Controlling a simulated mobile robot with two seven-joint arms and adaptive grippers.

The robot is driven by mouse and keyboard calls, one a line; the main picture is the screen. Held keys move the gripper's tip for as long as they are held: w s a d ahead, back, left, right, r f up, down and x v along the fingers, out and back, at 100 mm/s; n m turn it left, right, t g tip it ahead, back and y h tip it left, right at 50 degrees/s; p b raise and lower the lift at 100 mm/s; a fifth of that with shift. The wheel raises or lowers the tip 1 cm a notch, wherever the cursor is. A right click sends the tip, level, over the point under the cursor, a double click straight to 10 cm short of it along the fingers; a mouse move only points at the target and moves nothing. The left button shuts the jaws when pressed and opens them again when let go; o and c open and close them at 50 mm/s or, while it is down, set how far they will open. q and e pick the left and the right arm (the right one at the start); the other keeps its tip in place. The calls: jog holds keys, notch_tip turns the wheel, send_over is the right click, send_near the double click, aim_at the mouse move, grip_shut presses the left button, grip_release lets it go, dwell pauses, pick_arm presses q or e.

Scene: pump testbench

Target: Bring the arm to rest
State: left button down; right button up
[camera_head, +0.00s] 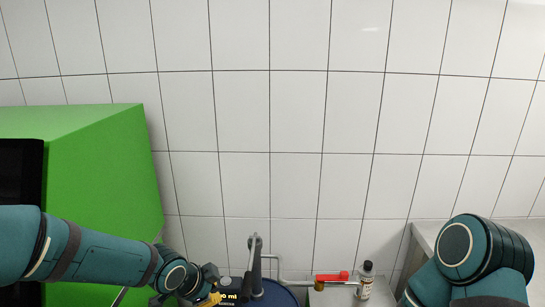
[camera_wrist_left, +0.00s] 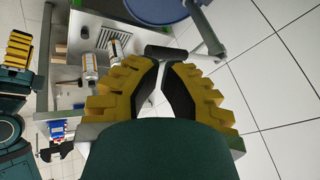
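My left gripper (camera_head: 208,299) is low in the head view, over the blue drum. In the left wrist view its yellow ridged fingers with black pads (camera_wrist_left: 161,68) point away, with a narrow empty gap between them. A dark grey handle (camera_wrist_left: 165,53) lies just beyond the fingertips; whether they touch cannot be told. In the head view the handle (camera_head: 255,272) stands upright to the right of the gripper. My right arm bends at the lower right of the head view, its gripper out of frame. Yellow ridged fingers, apparently my right gripper's (camera_wrist_left: 18,48), show at the left wrist view's left edge.
The blue drum (camera_head: 275,296) is at the bottom. A red-handled valve (camera_head: 332,277) and a dark-capped bottle (camera_head: 366,280) stand right of it. A green cabinet (camera_head: 105,180) is close to my left arm. The white tiled wall (camera_head: 300,120) closes the back.

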pick_arm(q)
jog(key=s+d+f+n+g+b, duration=0.1)
jog(key=s+d+f+n, duration=0.1)
jog(key=s+f+n, duration=0.6)
jog(key=s+d+f+n+g+b, duration=0.2)
jog(key=s+f+n, duration=0.6)
jog(key=f, duration=1)
jog(key=shift+s+f+g+h, duration=0.15)
jog(key=shift+s+g+h, duration=0.15)
jog(key=shift+s+h, duration=0.1)
pick_arm(e)
jog(key=f, duration=0.1)
jog(key=s+f, duration=0.1)
jog(key=f, duration=0.1)
jog(key=shift+a+f, duration=0.1)
jog(key=shift+a, duration=0.05)
pick_arm(q)
jog(key=shift+w+d, duration=0.1)
jog(key=shift+d, duration=0.05)
pick_arm(e)
jog(key=shift+w, duration=0.1)
